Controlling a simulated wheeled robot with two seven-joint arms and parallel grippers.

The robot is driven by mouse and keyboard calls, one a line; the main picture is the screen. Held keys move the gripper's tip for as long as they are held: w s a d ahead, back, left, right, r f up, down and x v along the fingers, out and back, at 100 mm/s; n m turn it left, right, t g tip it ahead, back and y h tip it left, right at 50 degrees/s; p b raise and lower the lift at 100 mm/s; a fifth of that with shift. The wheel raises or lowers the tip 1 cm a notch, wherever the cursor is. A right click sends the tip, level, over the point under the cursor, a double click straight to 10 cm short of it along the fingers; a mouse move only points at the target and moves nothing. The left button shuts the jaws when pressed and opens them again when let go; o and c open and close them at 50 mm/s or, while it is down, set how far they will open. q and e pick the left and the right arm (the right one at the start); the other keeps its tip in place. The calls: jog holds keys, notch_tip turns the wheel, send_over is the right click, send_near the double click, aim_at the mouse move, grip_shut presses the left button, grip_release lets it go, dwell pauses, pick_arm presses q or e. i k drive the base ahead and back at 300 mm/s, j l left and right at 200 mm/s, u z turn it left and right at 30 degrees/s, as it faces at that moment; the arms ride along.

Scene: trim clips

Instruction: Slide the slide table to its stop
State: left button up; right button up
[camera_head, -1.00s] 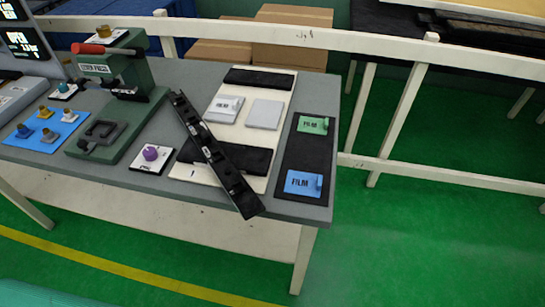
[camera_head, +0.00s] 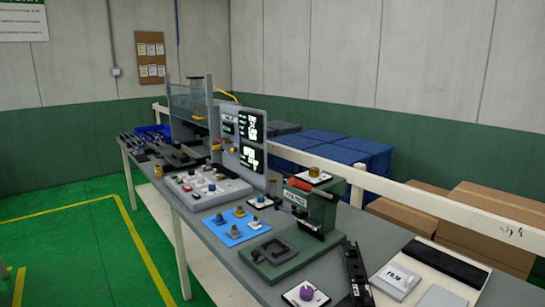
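Neither of my grippers is in view. No part is clearly marked as the slide table, so I cannot tell which one it is. A green press (camera_head: 318,205) with a red-orange handle stands on the bench, with a dark grey square frame (camera_head: 272,250) low on its green base. Farther left along the bench is a grey machine (camera_head: 203,122) with a clear guard. Dark parts (camera_head: 172,155) lie in front of and beside it; their details are too small to tell.
A grey button panel (camera_head: 208,187), display screens (camera_head: 252,140) and a blue mat (camera_head: 236,226) with small clips are on the bench (camera_head: 222,252). A long black strip (camera_head: 355,270) lies at the right. Green floor (camera_head: 95,245) is free at left. Cartons (camera_head: 485,225) stand behind the rail.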

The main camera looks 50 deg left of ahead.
aim_at(164, 150)
jog(key=u, duration=2.3)
jog(key=i+j+u, duration=0.1)
jog(key=i+u, duration=0.4)
jog(key=i, duration=0.8)
jog(key=i+j, duration=0.15)
jog(key=i, duration=1.5)
jog(key=l+z, duration=0.05)
jog(key=l, duration=0.05)
